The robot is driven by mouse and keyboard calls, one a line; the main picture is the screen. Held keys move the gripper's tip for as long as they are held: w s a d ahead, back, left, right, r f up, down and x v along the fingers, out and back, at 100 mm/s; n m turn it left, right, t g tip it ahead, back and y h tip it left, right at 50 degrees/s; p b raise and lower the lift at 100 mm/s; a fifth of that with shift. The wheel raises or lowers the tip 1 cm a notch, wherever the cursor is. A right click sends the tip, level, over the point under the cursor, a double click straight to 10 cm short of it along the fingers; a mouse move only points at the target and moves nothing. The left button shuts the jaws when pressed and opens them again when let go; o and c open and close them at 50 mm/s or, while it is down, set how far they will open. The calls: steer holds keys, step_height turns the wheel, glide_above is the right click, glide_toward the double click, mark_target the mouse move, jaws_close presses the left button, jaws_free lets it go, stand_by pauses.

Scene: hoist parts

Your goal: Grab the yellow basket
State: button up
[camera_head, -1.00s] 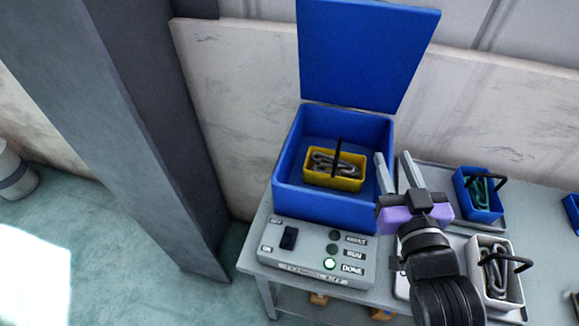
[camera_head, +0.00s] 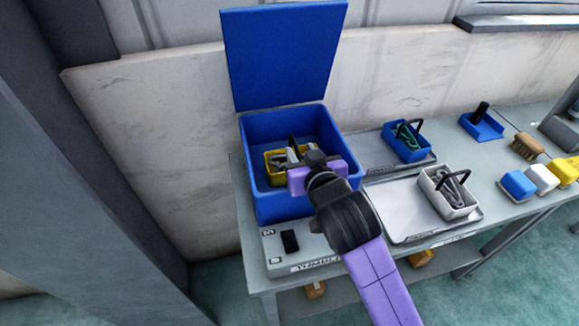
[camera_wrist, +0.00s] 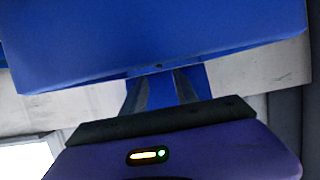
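The yellow basket (camera_head: 273,174) sits inside the open blue bin (camera_head: 262,205), left of centre in the head view. Its black handle stands up, and my gripper hides its right part. My gripper (camera_head: 292,154) is over the bin, with its fingers pointing towards the handle. Whether they touch the handle cannot be told. In the wrist view, the fingers (camera_wrist: 160,92) stand apart with a gap between them, and nothing is seen held. The basket is not visible in the wrist view, where the blue lid (camera_wrist: 150,40) fills the top.
The bin's raised lid (camera_head: 285,55) stands behind it. A control box (camera_head: 290,243) is in front, partly hidden by my arm. To the right, a blue basket (camera_head: 405,147) and a white basket (camera_head: 447,202) stand on trays. Brushes and coloured blocks lie farther right.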

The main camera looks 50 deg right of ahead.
mark_target(295, 143)
steer(key=shift+f+p+x, duration=0.15)
steer(key=shift+p+x, duration=0.15)
steer(key=shift+x, duration=1.6)
steer(key=shift+f+p+x, duration=0.15)
steer(key=shift+p+x, duration=0.1)
steer(key=shift+x, duration=1.65)
steer(key=shift+s, duration=0.15)
jaws_close()
steer(key=shift+r, duration=0.15)
